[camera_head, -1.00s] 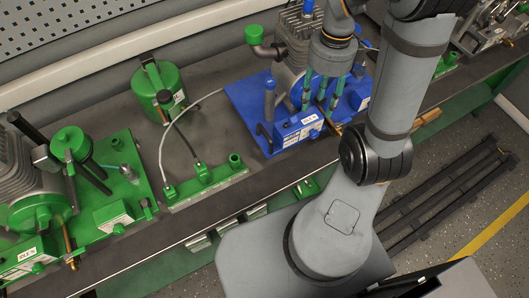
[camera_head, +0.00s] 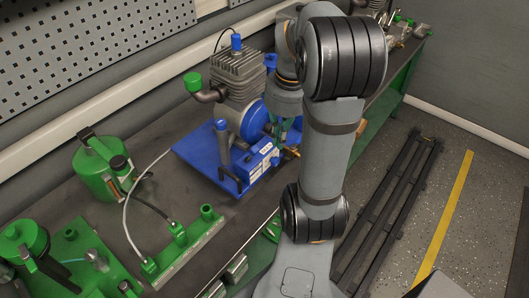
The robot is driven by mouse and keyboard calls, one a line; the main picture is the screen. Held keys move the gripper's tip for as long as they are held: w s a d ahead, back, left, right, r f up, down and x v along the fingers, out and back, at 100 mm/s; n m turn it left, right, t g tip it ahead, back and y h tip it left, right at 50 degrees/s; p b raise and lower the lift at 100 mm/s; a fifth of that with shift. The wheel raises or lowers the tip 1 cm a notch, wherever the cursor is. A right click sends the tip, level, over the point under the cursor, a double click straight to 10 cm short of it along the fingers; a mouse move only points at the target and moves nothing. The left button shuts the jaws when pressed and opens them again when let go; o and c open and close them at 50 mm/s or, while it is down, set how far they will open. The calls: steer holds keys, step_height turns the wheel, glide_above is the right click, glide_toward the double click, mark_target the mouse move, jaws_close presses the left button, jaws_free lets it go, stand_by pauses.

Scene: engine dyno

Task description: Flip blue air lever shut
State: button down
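The blue engine rig stands on the bench in the middle, with a blue base plate (camera_head: 190,153), a finned grey cylinder (camera_head: 238,75) and a blue control box (camera_head: 258,163). A small brass-coloured fitting (camera_head: 293,152) sticks out at the box's right end. I cannot make out the blue air lever for certain. My gripper (camera_head: 286,132) has teal fingers and points down at the right side of the blue rig, close to the box's right end. My arm hides part of the rig there. The fingertips are small and partly covered, so contact and opening are unclear.
A green canister (camera_head: 100,170) and a green manifold (camera_head: 185,245) with hoses stand left of the blue rig. A green rig (camera_head: 75,245) is at the lower left. A perforated wall panel (camera_head: 90,55) is behind. Black rails (camera_head: 385,210) run along the floor at right.

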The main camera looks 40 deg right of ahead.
mark_target(251, 153)
steer(key=w+f+p, duration=0.1)
steer(key=w+f, duration=0.3)
steer(key=f, duration=0.4)
steer(key=shift+w+a+p, duration=0.3)
steer(key=shift+a+p, duration=0.1)
steer(key=shift+a, duration=0.05)
steer(key=shift+r, duration=0.1)
